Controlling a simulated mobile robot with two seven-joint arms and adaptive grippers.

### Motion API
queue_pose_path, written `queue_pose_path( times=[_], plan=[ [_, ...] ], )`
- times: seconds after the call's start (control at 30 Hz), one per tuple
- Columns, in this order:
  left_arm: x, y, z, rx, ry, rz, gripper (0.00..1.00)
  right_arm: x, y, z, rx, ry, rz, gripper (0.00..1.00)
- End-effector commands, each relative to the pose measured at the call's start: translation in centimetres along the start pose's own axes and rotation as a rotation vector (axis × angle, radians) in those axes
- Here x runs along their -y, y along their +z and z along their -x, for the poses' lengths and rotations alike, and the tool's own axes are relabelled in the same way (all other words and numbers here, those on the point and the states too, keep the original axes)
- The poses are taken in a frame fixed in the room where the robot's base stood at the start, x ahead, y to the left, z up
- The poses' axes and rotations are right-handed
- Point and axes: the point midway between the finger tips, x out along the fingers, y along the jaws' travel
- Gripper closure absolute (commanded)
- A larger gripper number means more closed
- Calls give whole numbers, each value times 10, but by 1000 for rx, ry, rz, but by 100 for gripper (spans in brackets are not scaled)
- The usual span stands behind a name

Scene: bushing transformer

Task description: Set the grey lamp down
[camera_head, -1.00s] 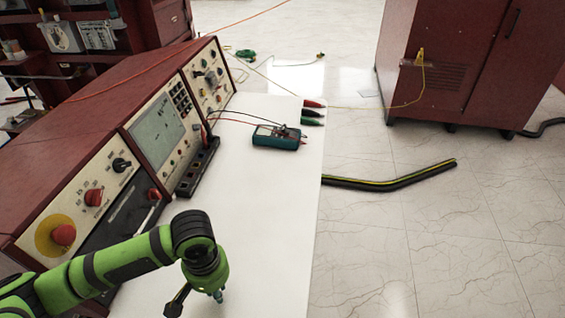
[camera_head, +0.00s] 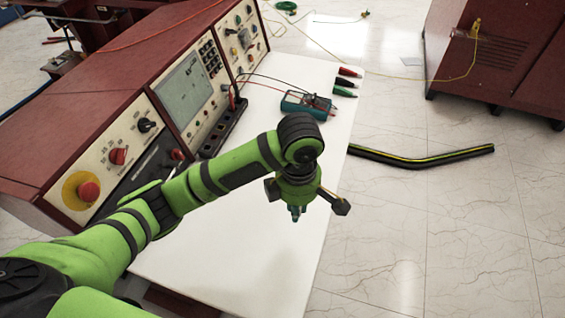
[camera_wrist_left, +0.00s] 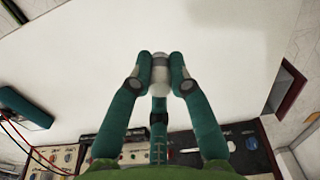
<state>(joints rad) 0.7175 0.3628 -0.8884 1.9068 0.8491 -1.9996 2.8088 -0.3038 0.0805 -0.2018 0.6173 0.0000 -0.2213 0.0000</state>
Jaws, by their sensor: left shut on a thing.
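The grey lamp (camera_wrist_left: 160,76) shows in the left wrist view as a small pale grey rounded piece between the teal fingertips. My left gripper (camera_wrist_left: 160,68) is shut on it, and the fingers hide part of it. In the head view my left gripper (camera_head: 296,213) points down over the white tabletop (camera_head: 270,255), near its right edge. The lamp cannot be made out clearly there. Whether it touches the tabletop cannot be told. My right gripper is in neither view.
A red instrument console (camera_head: 150,110) runs along the table's left side. A teal multimeter (camera_head: 308,105) with leads lies farther back, near several coloured clips (camera_head: 345,83). The tabletop around the gripper is bare. A black-and-yellow hose (camera_head: 420,160) lies on the floor beyond the right edge.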

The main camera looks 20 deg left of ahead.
Motion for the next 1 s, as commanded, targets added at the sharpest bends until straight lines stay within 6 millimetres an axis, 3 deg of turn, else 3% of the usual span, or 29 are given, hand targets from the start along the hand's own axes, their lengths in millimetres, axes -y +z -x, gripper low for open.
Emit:
queue_pose_path(
  times=[0.03, 0.43, 0.6, 0.83, 1.0],
  plan=[
    [-8, -6, -11, -3, -3, 9, 100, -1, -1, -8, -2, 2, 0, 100],
    [-80, -49, -56, -3, -1, 2, 100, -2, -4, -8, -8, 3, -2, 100],
    [-89, -54, -65, -1, -1, -1, 100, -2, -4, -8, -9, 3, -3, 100],
    [-89, -55, -96, -3, -1, -1, 100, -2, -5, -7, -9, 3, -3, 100],
    [-89, -55, -104, -1, 1, -3, 100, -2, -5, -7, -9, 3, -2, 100]
  ],
)
